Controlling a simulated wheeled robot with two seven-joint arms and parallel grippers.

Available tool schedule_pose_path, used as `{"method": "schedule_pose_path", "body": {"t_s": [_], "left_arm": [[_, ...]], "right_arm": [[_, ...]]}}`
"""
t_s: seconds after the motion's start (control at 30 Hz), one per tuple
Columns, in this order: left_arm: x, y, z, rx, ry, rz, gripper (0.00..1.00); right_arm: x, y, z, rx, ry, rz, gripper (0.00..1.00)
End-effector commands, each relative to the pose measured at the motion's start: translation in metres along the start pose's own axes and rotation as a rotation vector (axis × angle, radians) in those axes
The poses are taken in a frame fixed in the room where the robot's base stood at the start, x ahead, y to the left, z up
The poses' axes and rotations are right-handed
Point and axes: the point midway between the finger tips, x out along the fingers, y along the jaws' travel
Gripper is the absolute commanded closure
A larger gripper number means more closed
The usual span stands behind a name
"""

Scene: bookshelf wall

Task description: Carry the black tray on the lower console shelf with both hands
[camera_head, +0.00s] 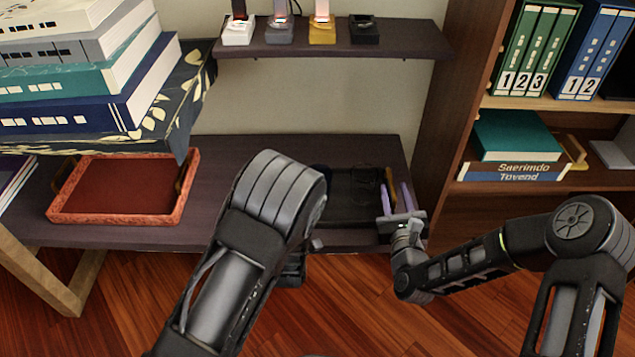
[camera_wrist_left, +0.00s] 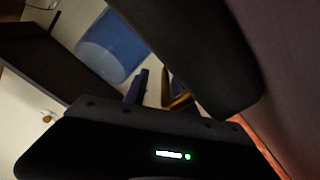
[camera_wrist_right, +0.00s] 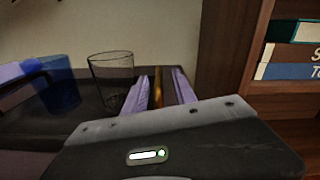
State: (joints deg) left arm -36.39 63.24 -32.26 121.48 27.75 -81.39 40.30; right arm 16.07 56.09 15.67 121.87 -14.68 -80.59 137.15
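The black tray (camera_head: 352,198) lies on the lower console shelf (camera_head: 230,180), partly hidden behind my left arm in the head view. Its right gold handle (camera_head: 389,184) stands between the purple fingers of my right gripper (camera_head: 398,198). The right wrist view shows this handle (camera_wrist_right: 158,86) upright between the spread fingers, with a gap visible. A clear glass (camera_wrist_right: 112,78) and a blue glass (camera_wrist_right: 60,84) stand in the tray area. My left gripper (camera_wrist_left: 157,88) has its fingers apart, with a gold handle (camera_wrist_left: 181,98) near its right finger. My left arm hides these fingers in the head view.
A red tray (camera_head: 125,190) lies on the shelf at left, below a stack of large books (camera_head: 85,75). An upper shelf (camera_head: 335,38) holds small stands. A bookcase (camera_head: 460,90) with binders rises close at the right. Wooden floor (camera_head: 140,285) lies in front.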

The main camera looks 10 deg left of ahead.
Motion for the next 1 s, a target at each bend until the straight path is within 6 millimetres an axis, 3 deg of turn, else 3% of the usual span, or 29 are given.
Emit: {"method": "schedule_pose_path", "body": {"t_s": [0.03, 0.1, 0.6, 1.0], "left_arm": [[-0.009, -0.009, 0.02, 0.027, -0.042, -0.013, 0.67], [-0.015, -0.008, 0.02, 0.028, -0.045, -0.012, 0.67], [-0.074, 0.0, 0.003, 0.01, -0.014, 0.001, 0.67], [-0.082, 0.002, -0.003, 0.001, -0.001, 0.004, 0.67]], "right_arm": [[0.0, 0.001, -0.004, 0.0, 0.0, 0.0, 0.67], [0.0, 0.001, -0.004, 0.0, 0.0, 0.0, 0.67], [0.0, 0.0, -0.002, 0.0, 0.0, 0.0, 0.67], [0.0, 0.0, -0.001, 0.0, 0.0, 0.0, 0.67]]}}
